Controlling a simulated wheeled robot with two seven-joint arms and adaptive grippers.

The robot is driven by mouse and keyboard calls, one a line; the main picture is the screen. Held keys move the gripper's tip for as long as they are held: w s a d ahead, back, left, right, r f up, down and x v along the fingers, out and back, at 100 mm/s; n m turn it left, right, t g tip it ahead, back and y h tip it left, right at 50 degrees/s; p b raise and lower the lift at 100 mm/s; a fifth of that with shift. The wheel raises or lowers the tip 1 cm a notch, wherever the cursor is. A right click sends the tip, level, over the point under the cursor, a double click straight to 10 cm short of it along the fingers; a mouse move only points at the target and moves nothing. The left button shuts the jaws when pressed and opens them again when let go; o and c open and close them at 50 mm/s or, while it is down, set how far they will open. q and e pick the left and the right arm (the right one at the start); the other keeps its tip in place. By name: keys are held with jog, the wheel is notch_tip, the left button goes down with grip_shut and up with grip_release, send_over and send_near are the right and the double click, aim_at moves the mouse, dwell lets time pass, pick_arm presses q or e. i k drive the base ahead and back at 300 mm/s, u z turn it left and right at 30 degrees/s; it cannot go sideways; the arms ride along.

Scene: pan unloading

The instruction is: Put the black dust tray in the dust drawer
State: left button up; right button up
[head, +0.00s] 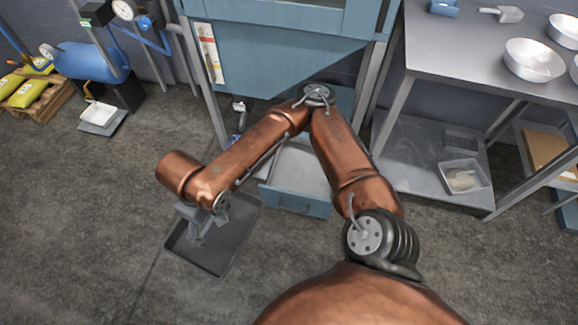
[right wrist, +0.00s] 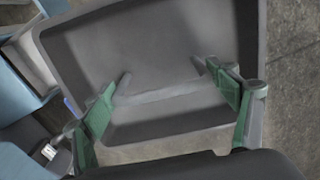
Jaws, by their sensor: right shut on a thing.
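The black dust tray (head: 236,238) is a shallow dark rectangular tray, at lower left centre in the head view. My right gripper (head: 200,238) is over its left part, shut on it. In the right wrist view the tray (right wrist: 190,35) fills the middle, and the fingers (right wrist: 162,88) reach into it at either end of a crossbar-like strip. Exactly what they grip is hard to tell. The dust drawer (head: 292,202) is a blue-fronted, grey-lined drawer, pulled open under the blue cabinet, right of the tray; my right arm partly hides it. My left gripper is not seen.
The blue cabinet (head: 270,60) stands on metal legs behind the drawer. A steel table (head: 450,60) with bowls and a lower shelf stands at right. A blue tank (head: 85,62) and a small scale (head: 100,118) are at far left. The floor left of the tray is clear.

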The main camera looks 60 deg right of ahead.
aim_at(307, 183)
jog(key=z, duration=0.5)
jog(key=i, duration=0.9)
jog(key=z, duration=1.2)
jog(key=i, duration=0.45)
jog(key=z, duration=0.4)
